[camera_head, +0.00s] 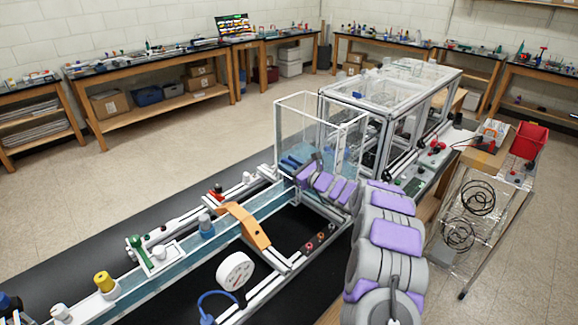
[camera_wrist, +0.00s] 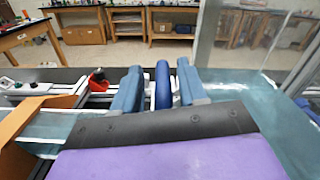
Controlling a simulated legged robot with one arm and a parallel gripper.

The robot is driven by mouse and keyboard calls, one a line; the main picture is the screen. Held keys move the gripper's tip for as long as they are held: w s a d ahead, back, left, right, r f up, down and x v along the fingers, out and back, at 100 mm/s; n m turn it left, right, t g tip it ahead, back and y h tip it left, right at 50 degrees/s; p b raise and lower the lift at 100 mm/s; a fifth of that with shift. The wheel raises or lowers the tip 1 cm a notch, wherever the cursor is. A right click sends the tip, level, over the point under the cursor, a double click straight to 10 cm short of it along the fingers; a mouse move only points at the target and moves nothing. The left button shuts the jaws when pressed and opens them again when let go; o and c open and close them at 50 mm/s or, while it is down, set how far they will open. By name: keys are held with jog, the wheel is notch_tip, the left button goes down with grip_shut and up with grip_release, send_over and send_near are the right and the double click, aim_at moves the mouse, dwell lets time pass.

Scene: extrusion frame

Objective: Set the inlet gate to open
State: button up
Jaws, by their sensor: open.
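My gripper (camera_head: 291,163) reaches over the water channel beside the clear tank in the head view. In the wrist view its two blue-grey fingers (camera_wrist: 157,72) stand apart. A rounded dark blue upright part (camera_wrist: 163,86), perhaps the inlet gate's handle, stands between them. A gap shows on the left side; on the right it is close to the finger, and I cannot tell whether they touch. No label or gate position can be read, and its lower end is hidden behind my gripper. The clear tank (camera_head: 318,107) stands just behind my gripper.
An orange curved piece (camera_head: 243,225) spans the channel (camera_head: 160,267) to the left; it also shows in the wrist view (camera_wrist: 38,112). A red-and-black part (camera_wrist: 98,80) lies beyond it. A white dial gauge (camera_head: 235,271) stands nearer. An aluminium-framed enclosure (camera_head: 392,90) is behind.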

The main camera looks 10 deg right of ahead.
jog(key=shift+w+d, duration=0.15)
jog(key=shift+d, duration=0.15)
jog(key=shift+a, duration=0.25)
jog(key=c, duration=0.6)
grip_shut()
jog(key=shift+d+r, duration=0.1)
